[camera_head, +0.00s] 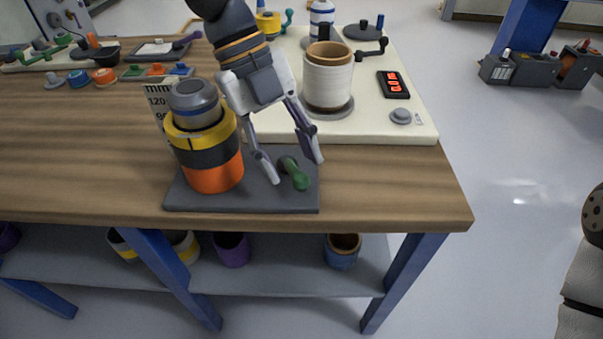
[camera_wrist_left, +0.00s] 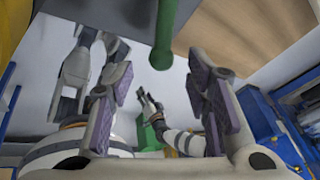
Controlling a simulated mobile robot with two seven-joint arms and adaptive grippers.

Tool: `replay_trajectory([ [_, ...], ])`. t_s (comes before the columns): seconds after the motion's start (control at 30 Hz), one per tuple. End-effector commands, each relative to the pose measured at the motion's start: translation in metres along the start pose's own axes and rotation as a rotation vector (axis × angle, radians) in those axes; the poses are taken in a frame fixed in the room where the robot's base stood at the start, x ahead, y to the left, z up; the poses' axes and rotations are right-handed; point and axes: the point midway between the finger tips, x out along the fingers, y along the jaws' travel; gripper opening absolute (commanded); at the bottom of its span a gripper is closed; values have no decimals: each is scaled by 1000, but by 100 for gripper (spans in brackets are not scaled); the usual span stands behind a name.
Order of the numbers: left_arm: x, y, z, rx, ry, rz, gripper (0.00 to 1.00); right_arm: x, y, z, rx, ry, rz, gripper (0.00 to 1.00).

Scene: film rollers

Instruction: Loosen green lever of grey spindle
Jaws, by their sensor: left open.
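The green lever (camera_head: 295,175) sits on the right part of a dark grey base plate (camera_head: 245,199) near the table's front edge. On the plate's left part stands an upright stack with orange, black and yellow bands (camera_head: 214,163). A grey cylindrical top (camera_head: 194,103), apparently the grey spindle, shows above it. My left gripper (camera_head: 292,168) points down, fingers apart on either side of the lever, with no clear contact. In the left wrist view the lever (camera_wrist_left: 165,38) hangs in from the top between the open fingers (camera_wrist_left: 160,95). A small, distant gripper (camera_wrist_left: 150,106), apparently my right, shows there; its jaw state is unclear.
A cream board (camera_head: 385,125) behind holds a white roller (camera_head: 328,76), a black display (camera_head: 394,85) and a grey knob (camera_head: 401,116). A printed card (camera_head: 158,100) stands behind the banded stack. Bare wood lies right of the plate. Several cups stand on the lower shelf (camera_head: 285,267).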

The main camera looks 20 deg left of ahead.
Motion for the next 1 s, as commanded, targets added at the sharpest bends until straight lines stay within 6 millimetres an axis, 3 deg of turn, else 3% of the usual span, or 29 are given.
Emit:
replay_trajectory([
  [0.03,14,1,0,-1,3,7,44,1,0,0,0,-3,0,40],
  [0.2,40,1,0,-1,1,3,44,3,0,1,0,-6,0,40],
  [0.53,48,0,0,-1,0,0,44,3,0,1,0,-5,0,40],
  [0.57,48,0,0,-1,0,0,42,3,0,1,0,-5,0,40],
  [0.7,48,0,0,-1,0,0,10,3,0,1,-1,-5,0,40],
  [0.77,48,0,0,-1,0,0,0,3,0,1,-1,-5,0,40],
  [1.0,48,-2,1,-2,-1,0,0,4,0,1,-1,-8,1,40],
])
